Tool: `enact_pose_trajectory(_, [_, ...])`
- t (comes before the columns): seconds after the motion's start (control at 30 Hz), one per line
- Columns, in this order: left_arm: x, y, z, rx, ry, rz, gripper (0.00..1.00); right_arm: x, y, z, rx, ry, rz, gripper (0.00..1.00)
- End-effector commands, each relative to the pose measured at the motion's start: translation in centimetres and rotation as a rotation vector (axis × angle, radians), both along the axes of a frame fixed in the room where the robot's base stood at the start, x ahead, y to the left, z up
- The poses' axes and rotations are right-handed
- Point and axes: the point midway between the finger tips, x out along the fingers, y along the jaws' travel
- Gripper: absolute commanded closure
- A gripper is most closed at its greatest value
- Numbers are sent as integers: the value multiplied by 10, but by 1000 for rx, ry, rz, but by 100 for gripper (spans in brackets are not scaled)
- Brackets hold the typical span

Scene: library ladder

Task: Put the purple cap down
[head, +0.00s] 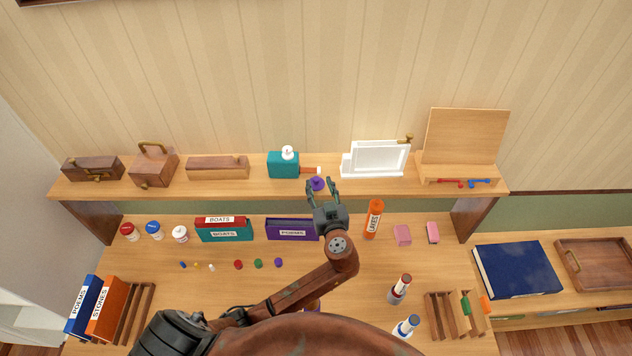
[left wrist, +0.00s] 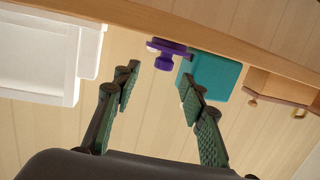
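My left gripper (head: 322,188) is open, with one finger on each side of the cap in the head view. In the left wrist view the fingertips (left wrist: 160,78) are apart with nothing between them, short of the cap. My right gripper is not in view.
A white frame (head: 376,159) stands to the right.

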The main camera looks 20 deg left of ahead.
Motion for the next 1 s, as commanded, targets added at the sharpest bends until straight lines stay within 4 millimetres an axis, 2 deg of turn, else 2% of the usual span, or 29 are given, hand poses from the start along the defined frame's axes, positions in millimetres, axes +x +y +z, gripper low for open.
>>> enact_pose_trajectory(0.2, [22,21,-5,7,0,0,61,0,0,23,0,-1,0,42])
enact_pose_trajectory(0.37, [33,28,-11,4,3,-1,61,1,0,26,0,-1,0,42])
enact_pose_trajectory(0.6, [33,29,-13,1,2,-1,61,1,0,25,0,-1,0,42])
enact_pose_trajectory(1.0, [33,28,-12,2,3,0,89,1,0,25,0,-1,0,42])
